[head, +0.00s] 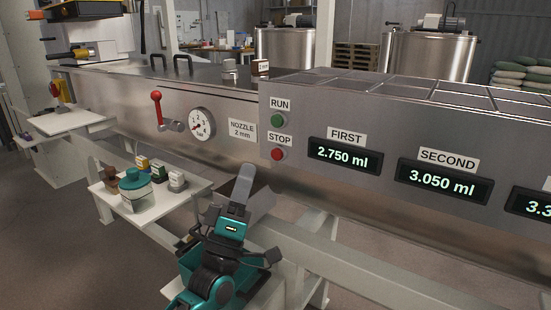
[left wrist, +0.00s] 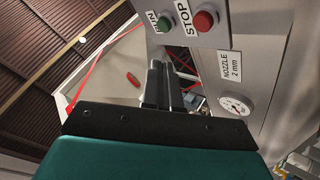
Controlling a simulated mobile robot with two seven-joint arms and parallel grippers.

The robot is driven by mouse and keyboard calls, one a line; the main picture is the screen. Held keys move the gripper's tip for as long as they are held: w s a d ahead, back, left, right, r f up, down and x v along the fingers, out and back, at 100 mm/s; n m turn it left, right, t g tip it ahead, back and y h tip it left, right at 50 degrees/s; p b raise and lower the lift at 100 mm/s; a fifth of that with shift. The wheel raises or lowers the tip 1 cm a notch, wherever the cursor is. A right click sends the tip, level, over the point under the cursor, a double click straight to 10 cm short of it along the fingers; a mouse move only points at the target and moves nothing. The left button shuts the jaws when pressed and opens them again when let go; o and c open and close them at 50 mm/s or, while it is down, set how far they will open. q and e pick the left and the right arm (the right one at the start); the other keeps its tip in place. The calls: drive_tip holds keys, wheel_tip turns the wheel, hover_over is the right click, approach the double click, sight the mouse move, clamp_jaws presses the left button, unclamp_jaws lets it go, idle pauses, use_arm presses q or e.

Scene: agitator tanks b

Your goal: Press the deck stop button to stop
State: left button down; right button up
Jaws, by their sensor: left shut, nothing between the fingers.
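The red stop button (head: 277,154) sits on the steel front panel under a STOP label, below the green run button (head: 278,120). In the left wrist view the red stop button (left wrist: 204,21) and the green run button (left wrist: 164,23) show near the top. My left gripper (head: 244,172) is shut and empty, with its fingertips below and a little left of the stop button in the head view. It looks apart from the panel, though the exact gap is hard to tell. In the left wrist view its shut fingers (left wrist: 163,72) point up, below the buttons. My right gripper is not in view.
Displays reading 2.750 ml (head: 344,155) and 3.050 ml (head: 443,180) are right of the buttons. A gauge (head: 201,124) and a red-knobbed lever (head: 157,110) are to the left.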

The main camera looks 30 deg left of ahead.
sight(277, 154)
use_arm(q)
drive_tip(key=shift+w+d+b, duration=0.2)
drive_tip(key=shift+w+b, duration=0.5)
drive_tip(key=shift+w, duration=2.5)
drive_tip(key=shift+w+d, duration=0.1)
drive_tip(key=shift+w, duration=0.35)
idle(0.4)
drive_tip(key=shift+s, duration=1)
